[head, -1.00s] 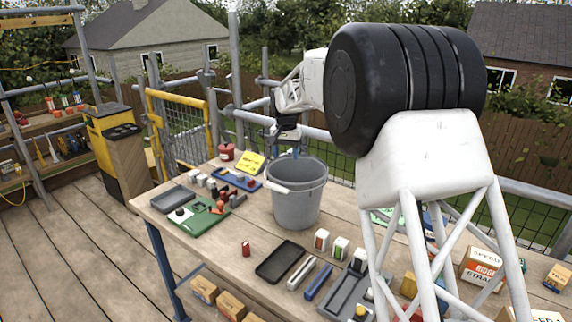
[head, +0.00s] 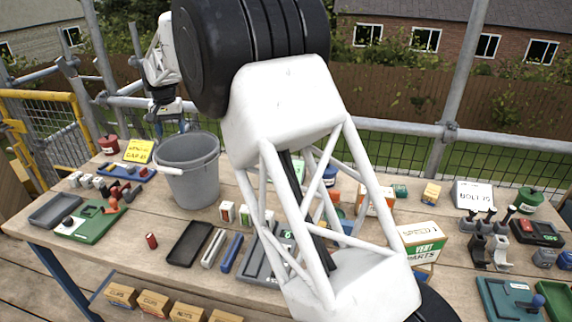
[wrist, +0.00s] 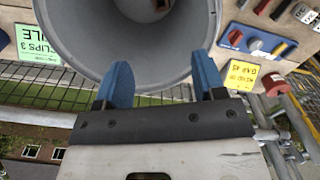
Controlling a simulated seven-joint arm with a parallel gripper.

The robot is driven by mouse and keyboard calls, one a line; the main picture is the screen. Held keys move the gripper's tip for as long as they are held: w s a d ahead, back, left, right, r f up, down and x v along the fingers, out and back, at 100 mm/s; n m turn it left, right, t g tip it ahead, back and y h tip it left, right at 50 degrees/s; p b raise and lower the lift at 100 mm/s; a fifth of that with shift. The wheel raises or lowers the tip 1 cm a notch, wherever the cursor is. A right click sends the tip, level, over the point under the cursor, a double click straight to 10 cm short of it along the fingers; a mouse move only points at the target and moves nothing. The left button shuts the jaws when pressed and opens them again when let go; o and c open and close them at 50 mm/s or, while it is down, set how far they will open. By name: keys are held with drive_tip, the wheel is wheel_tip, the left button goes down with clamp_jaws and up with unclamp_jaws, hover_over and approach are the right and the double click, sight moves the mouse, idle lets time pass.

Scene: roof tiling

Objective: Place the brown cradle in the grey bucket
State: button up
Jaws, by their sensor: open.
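The grey bucket (head: 187,178) stands upright on the bench, left of centre in the head view. In the wrist view its mouth and inner wall (wrist: 190,55) fill the top middle. A small brownish thing (wrist: 162,4) shows inside the bucket at the top edge of the wrist view; it is cut off, so I cannot tell if it is the brown cradle. I make out no brown cradle elsewhere. My gripper (wrist: 162,88) is open, its blue fingers apart with nothing between them, above the bucket's far rim. In the head view my gripper (head: 168,122) is small and partly hidden.
A black tray (head: 189,244) and a green board (head: 92,222) lie in front and left of the bucket. A yellow note (head: 139,151) lies behind it. Dark stands (head: 478,252) and boxes fill the bench's right. My arm hides the middle.

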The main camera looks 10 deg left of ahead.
drive_tip(key=shift+d, duration=0.1)
drive_tip(key=d+r+m, duration=0.1)
drive_tip(key=d+r, duration=0.3)
drive_tip(key=d, duration=0.7)
drive_tip(key=d+r, duration=0.5)
drive_tip(key=d, duration=0.7)
drive_tip(key=s+d+r+m+t, duration=0.15)
drive_tip(key=s+d, duration=0.25)
drive_tip(key=d, duration=0.7)
drive_tip(key=s+d+r, duration=0.3)
drive_tip(key=d, duration=0.8)
drive_tip(key=s+d+f+m, duration=0.1)
drive_tip(key=s+d+f, duration=0.1)
drive_tip(key=s+d, duration=1.5)
drive_tip(key=s+d+f, duration=0.4)
drive_tip(key=s+d, duration=0.2)
drive_tip(key=s, duration=0.2)
drive_tip(key=s+d+f+m+t, duration=0.1)
drive_tip(key=s+d+f, duration=0.3)
drive_tip(key=s+d, duration=0.3)
drive_tip(key=shift+s+f, duration=0.2)
drive_tip(key=shift+s, duration=0.85)
